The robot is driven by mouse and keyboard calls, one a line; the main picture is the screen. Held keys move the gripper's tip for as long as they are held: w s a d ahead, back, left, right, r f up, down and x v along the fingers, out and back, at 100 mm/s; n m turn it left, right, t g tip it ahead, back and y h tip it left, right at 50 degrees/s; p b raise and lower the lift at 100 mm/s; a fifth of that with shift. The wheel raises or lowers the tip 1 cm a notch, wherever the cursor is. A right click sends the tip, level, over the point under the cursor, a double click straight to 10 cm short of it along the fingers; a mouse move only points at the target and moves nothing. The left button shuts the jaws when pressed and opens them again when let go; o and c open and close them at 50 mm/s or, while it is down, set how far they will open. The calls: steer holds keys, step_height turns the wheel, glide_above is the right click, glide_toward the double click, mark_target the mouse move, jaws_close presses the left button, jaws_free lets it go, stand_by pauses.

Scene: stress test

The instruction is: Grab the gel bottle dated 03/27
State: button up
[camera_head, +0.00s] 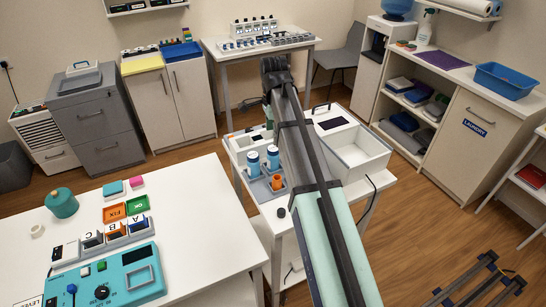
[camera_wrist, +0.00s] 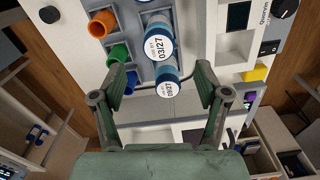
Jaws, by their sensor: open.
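Two blue bottles with round white date labels stand in a grey rack. The lower bottle (camera_wrist: 167,88) has a smaller label whose date I cannot read surely. Both also show in the head view, at left (camera_head: 253,163) and right (camera_head: 272,158), where labels are too small to read. My gripper (camera_wrist: 160,75) is open and empty, its fingers spread to either side of the lower bottle, apart from it. In the head view I cannot make out my gripper clearly.
Orange (camera_wrist: 102,24) and green (camera_wrist: 118,53) cups sit beside the bottles in the rack (camera_head: 262,188). A white open bin (camera_head: 362,150) stands right of my arm. A table with a teal control box (camera_head: 108,278) is at the lower left.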

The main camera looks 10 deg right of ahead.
mark_target(273, 148)
step_height(273, 148, down, 4)
steer(key=shift+r+p, duration=0.25)
steer(key=shift+p, duration=0.05)
steer(key=shift+s+f+p, duration=0.1)
steer(key=shift+f+p, duration=0.4)
steer(key=shift+f, duration=0.2)
steer(key=shift+f+p, duration=0.6)
steer(key=shift+f, duration=1.35)
steer(key=c, duration=1.3)
